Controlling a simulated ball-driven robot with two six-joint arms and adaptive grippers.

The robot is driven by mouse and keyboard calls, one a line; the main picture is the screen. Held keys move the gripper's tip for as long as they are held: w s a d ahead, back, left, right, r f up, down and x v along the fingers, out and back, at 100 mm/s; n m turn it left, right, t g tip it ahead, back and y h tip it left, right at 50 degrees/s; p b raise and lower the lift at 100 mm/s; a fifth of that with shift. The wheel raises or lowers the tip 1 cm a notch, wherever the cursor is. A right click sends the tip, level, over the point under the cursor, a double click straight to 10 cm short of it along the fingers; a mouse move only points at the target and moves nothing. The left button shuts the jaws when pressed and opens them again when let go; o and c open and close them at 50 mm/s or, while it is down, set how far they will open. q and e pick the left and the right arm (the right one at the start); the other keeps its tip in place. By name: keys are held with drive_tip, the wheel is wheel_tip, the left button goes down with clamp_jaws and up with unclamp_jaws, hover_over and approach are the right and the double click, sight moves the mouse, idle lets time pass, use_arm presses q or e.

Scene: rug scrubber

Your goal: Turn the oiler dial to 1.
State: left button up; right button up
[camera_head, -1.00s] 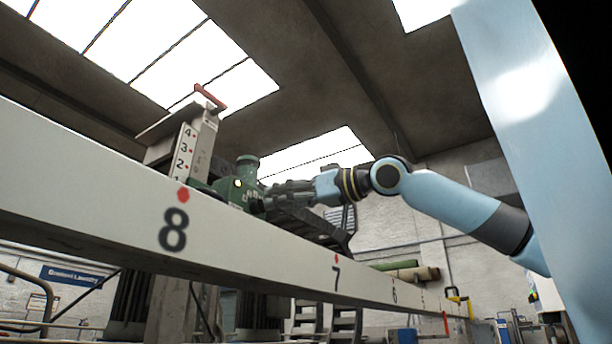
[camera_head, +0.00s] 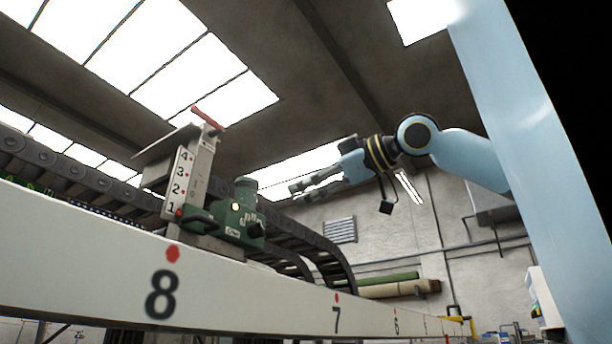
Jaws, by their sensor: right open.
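An upright white plate (camera_head: 179,184) left of the unit bears the numbers 1 to 4 with red dots. My right gripper (camera_head: 297,191) is open and empty, pointing left, to the right of the green unit and above the beam, apart from both. My left gripper is out of view.
The beam bears large numbers 8, 7 and 6 with red marks. A red handle (camera_head: 207,118) tops the post behind the number plate. A dark cable chain (camera_head: 320,252) curves behind the unit. Rolled rugs (camera_head: 395,288) lie at the back wall. Open air surrounds my right gripper.

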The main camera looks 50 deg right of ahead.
drive_tip(key=n, duration=0.3)
drive_tip(key=a+n, duration=0.1)
drive_tip(key=n, duration=0.2)
drive_tip(key=a+n+p, duration=0.1)
drive_tip(key=n, duration=0.3)
drive_tip(key=shift+s+r, duration=0.15)
drive_tip(key=shift+s, duration=0.1)
